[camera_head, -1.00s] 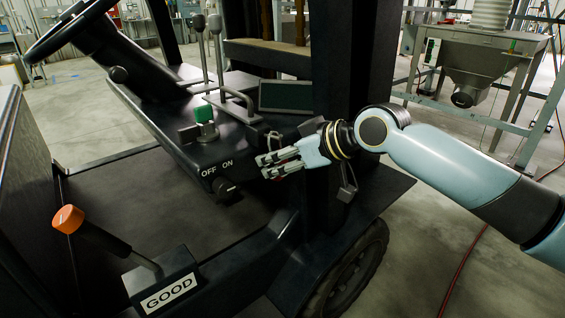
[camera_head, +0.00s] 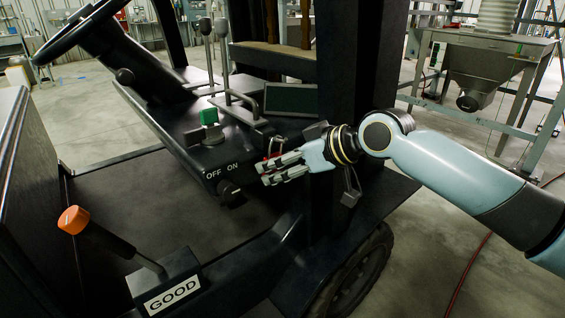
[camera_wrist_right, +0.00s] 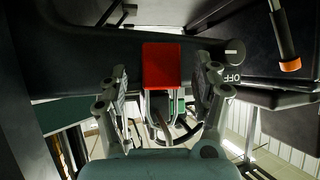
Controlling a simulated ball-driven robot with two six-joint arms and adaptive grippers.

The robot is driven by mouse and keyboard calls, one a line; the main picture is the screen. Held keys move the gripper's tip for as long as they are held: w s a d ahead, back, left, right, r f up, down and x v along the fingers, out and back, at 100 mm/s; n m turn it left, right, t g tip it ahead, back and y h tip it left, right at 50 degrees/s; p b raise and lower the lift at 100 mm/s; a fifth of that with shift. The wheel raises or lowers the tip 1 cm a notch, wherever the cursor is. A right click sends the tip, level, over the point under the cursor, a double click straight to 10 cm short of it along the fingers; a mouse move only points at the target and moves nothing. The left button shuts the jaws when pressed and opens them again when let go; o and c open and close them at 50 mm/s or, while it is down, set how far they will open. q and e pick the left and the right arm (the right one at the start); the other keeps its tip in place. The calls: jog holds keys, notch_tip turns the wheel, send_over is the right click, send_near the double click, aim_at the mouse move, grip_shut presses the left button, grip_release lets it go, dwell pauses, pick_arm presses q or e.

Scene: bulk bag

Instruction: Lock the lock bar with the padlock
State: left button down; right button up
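In the right wrist view a red padlock (camera_wrist_right: 161,66) with a metal shackle sits between the two fingers of my right gripper (camera_wrist_right: 163,92). Gaps show on both sides, so the gripper is open around it, not gripping it. In the head view my right gripper (camera_head: 262,173) points left in front of the dark forklift panel, right of the OFF/ON switch (camera_head: 231,190). Only a bit of red from the padlock (camera_head: 271,152) shows above the fingers. I cannot clearly tell the lock bar from the metal parts behind the padlock. My left gripper is not in view.
A green-topped knob (camera_head: 209,117) and levers stand on the panel. A dark mast post (camera_head: 357,60) rises behind my right wrist. The forklift floor (camera_head: 150,190) is clear.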

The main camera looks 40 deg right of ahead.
jog(key=shift+s, duration=0.1)
jog(key=v, duration=0.7)
jog(key=shift+r, duration=0.15)
